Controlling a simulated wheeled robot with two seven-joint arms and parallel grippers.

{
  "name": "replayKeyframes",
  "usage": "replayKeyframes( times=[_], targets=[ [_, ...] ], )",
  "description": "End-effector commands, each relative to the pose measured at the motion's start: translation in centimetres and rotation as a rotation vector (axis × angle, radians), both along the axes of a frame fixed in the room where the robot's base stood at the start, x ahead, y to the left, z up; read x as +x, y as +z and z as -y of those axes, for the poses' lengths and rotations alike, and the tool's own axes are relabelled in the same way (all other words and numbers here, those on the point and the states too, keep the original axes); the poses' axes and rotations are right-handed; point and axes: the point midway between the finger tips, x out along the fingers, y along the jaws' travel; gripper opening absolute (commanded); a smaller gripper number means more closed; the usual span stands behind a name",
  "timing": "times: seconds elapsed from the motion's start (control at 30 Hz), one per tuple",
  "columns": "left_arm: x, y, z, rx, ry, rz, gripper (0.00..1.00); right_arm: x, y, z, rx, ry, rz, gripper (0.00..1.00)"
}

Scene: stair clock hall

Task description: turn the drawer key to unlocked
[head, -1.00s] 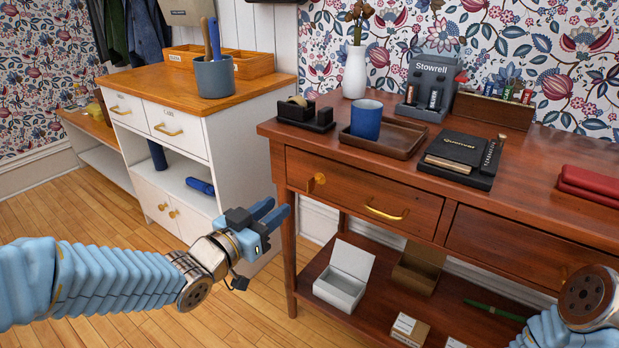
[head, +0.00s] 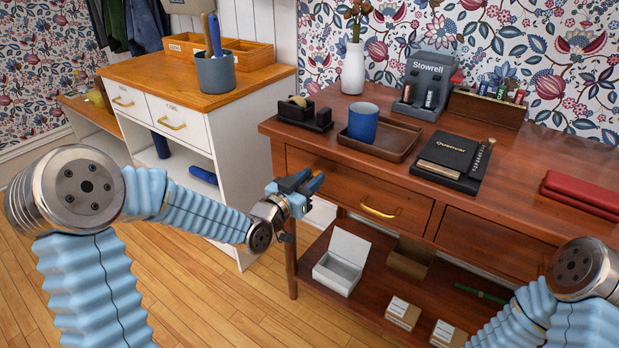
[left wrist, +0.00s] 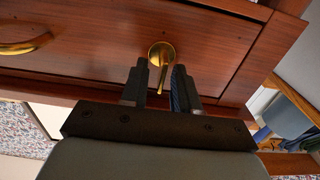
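The brass drawer key (left wrist: 162,62) sits on a round brass plate on the front of the wooden drawer (head: 345,188). Its narrow part shows as a vertical line in the left wrist view. My left gripper (head: 315,182) is at the left end of the drawer front and hides the key in the head view. In the left wrist view its two dark fingers (left wrist: 161,82) are apart, one on each side of the key, with gaps visible. My right gripper is out of view; only part of my right arm shows at lower right.
The drawer's brass handle (head: 380,212) is right of my left gripper. On the desk top (head: 540,160) are a tray (head: 405,148) with a blue cup (head: 363,122), and a tape dispenser (head: 305,113). An open white box (head: 340,262) stands on the shelf below. A white cabinet (head: 240,130) is at left.

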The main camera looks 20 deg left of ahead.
Motion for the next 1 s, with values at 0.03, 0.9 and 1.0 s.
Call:
replayKeyframes(
  times=[0.03, 0.9, 1.0],
  targets=[
    [0.0, 0.0, 0.0, 0.000, 0.000, 0.000, 0.30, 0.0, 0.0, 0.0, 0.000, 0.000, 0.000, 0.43],
    [0.0, -0.2, -0.1, -0.057, 0.000, -0.021, 0.00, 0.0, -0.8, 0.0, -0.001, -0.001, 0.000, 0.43],
    [0.0, -0.3, -0.1, -0.110, 0.000, -0.039, 0.00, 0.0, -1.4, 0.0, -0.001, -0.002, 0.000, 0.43]
  ],
)
